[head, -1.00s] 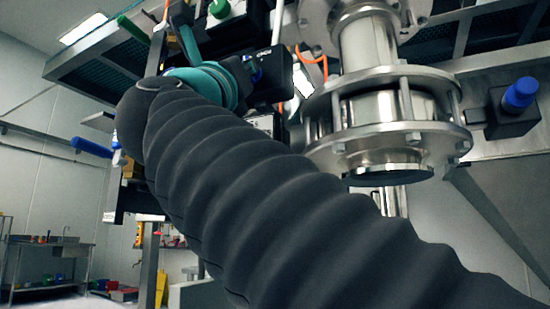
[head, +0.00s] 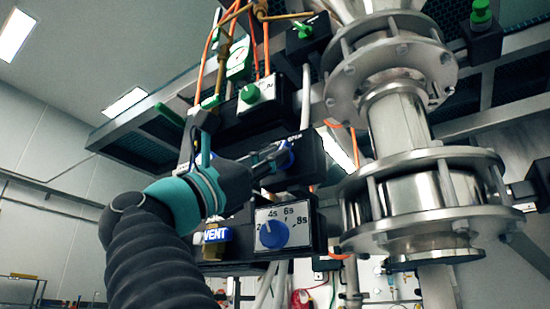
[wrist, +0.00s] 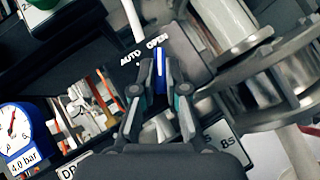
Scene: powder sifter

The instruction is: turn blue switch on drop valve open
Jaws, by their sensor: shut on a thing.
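The blue switch (wrist: 160,72) sits on a dark box, with the words AUTO and OPEN printed above it in the wrist view. Its white line points up toward the OPEN label. My gripper (wrist: 162,88) is shut on the switch, one finger on each side, and partly hides it. The label is too small to read fully there.
Above is a box with a green knob (head: 250,93). The steel valve column (head: 400,130) stands close on the right. A pressure gauge (wrist: 18,130) shows at the left of the wrist view.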

